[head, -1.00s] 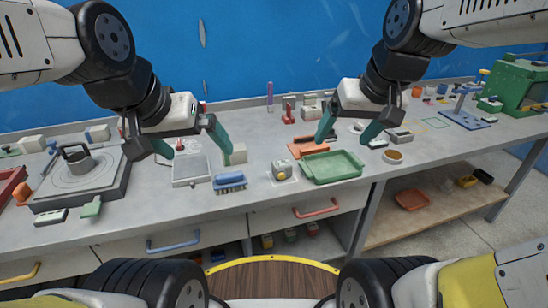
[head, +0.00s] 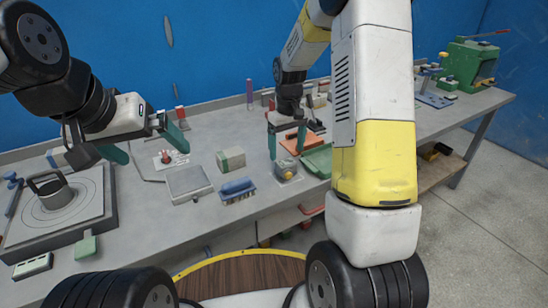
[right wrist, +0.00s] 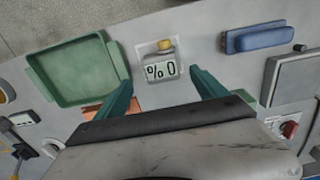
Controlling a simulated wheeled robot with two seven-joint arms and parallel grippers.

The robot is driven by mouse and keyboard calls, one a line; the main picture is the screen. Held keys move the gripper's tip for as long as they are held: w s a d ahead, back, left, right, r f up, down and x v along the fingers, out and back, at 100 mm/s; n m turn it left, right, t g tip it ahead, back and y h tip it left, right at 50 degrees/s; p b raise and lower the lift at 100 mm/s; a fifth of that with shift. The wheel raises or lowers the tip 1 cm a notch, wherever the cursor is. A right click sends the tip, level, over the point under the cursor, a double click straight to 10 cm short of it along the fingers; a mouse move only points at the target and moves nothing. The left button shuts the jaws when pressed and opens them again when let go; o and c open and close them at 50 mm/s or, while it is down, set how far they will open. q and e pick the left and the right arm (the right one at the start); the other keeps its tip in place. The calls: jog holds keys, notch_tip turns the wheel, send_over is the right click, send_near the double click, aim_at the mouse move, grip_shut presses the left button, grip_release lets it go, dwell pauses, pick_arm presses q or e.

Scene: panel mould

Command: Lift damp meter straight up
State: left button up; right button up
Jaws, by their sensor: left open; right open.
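The damp meter is a small grey box with a yellow knob and a display reading "% 0". It stands on the bench in the head view (head: 286,171) and in the right wrist view (right wrist: 161,68). My right gripper (head: 287,148) is open above and just behind the meter; in the right wrist view its green fingers (right wrist: 160,82) are spread to either side of the meter, not touching it. How far above it they are is hard to tell. My left gripper (head: 148,150) is open and empty over the bench at the left.
A blue brush (head: 237,189) lies left of the meter, with a grey-green block (head: 231,159) behind it. A green tray (right wrist: 78,70) is close on the meter's other side, partly hidden by my right arm in the head view. An orange tray (head: 296,140) is behind.

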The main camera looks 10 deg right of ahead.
aim_at(286, 162)
jog(key=f, duration=0.6)
jog(key=shift+s+f, duration=0.2)
jog(key=shift+c, duration=0.2)
jog(key=shift+r, duration=0.1)
grip_shut()
